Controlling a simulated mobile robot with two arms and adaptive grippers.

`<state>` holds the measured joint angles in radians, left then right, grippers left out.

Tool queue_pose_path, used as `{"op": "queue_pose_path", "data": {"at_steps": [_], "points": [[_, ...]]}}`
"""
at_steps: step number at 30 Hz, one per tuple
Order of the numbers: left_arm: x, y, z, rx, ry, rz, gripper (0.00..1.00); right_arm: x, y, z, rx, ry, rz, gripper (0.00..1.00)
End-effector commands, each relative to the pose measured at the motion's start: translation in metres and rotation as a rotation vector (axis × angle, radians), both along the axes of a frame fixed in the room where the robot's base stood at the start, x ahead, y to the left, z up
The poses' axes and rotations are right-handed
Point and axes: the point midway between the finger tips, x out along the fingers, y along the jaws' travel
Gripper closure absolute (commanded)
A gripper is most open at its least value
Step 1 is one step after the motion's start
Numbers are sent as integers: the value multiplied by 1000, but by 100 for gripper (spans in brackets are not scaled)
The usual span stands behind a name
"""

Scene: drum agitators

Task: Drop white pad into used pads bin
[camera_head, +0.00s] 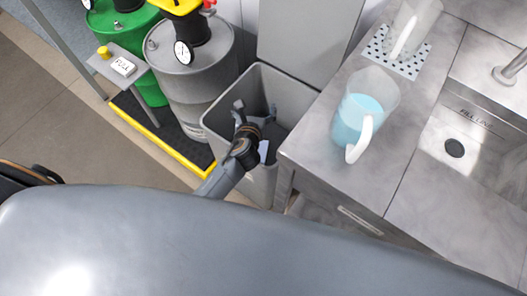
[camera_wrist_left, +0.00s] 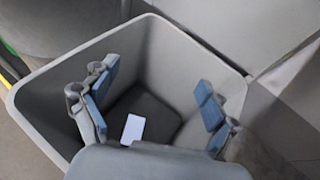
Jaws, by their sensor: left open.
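The white pad (camera_wrist_left: 133,129) lies low inside the grey bin (camera_wrist_left: 158,50), seen between my fingers in the left wrist view. In the head view a small part of the pad (camera_head: 263,151) shows beside my gripper. The bin (camera_head: 215,118) stands on the floor between the grey drum and the steel counter. My left gripper (camera_head: 254,108) reaches over the bin opening, with its fingers spread apart and nothing between the tips. In the left wrist view its blue-padded fingers (camera_wrist_left: 152,108) are wide apart. My right gripper is in neither view.
A grey drum (camera_head: 195,85) and a green drum (camera_head: 128,32) stand left of the bin on a yellow-edged black platform (camera_head: 160,128). The steel counter (camera_head: 330,170) borders the bin on the right. It holds a jug of blue liquid (camera_head: 362,108), another jug (camera_head: 413,28) and a sink.

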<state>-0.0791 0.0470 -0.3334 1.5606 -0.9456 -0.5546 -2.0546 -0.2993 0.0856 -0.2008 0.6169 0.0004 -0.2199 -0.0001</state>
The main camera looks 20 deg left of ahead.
Motion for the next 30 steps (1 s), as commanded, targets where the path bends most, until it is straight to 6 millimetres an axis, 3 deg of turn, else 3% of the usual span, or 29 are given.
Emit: {"op": "queue_pose_path", "data": {"at_steps": [5, 18, 30], "points": [[-18, -2, 7, 1, 0, -1, 14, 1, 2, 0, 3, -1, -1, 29], [-96, -15, 39, -1, 2, -1, 14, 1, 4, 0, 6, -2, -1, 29], [-109, -17, 46, 0, 0, -1, 14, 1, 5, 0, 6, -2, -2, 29]]}}
